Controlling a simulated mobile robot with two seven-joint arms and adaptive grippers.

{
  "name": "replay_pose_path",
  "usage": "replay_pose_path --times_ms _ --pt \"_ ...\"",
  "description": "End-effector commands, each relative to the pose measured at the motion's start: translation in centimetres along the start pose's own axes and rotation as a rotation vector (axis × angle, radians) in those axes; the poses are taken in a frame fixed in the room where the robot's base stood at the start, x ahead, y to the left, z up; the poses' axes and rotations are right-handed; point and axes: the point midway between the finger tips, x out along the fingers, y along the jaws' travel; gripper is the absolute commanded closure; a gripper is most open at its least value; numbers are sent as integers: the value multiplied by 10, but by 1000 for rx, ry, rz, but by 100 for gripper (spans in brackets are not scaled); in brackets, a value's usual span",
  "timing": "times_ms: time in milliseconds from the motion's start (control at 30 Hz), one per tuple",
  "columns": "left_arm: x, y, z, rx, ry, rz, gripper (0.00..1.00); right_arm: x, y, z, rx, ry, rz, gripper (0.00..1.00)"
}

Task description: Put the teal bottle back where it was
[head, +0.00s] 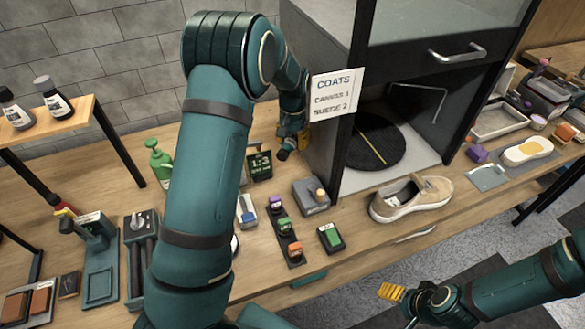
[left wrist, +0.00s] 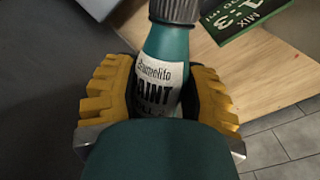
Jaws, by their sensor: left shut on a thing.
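The teal bottle (left wrist: 168,45) has a white paint label and a grey ribbed cap, and shows in the left wrist view. My left gripper (left wrist: 163,98) is shut on it, with a yellow ribbed finger on each side of the body. In the head view my left arm reaches to the back of the bench, beside the sign on the cabinet. The bottle cannot be made out there. My right gripper (head: 391,292) is at the lower right, in front of the bench. Its yellow fingertips show, but I cannot tell how far apart they are.
A green mix card (head: 259,165) and a green pump bottle (head: 158,162) stand near my left arm. The dark cabinet (head: 318,150) rises beside it. A beige sneaker (head: 411,198) lies in front. A small shelf (head: 85,108) at left holds two dark bottles.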

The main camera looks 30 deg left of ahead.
Motion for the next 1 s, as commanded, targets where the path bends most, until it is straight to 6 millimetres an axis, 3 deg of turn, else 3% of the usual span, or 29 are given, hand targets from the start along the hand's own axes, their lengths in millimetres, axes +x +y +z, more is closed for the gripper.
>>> replay_pose_path --times_ms 100,300,567,833,1000 --pt "27 0 0 1 -6 0 95 3 1 1 -1 -2 0 29" --pt "63 0 0 0 -3 0 95 6 2 3 -2 -6 -1 29" --pt "81 0 0 1 -1 0 95 7 3 4 -2 -7 -1 29" --pt "118 0 0 0 -2 0 95 11 4 5 -3 -11 -1 29" --pt "120 1 0 0 1 0 95 11 4 6 -3 -11 -1 29"
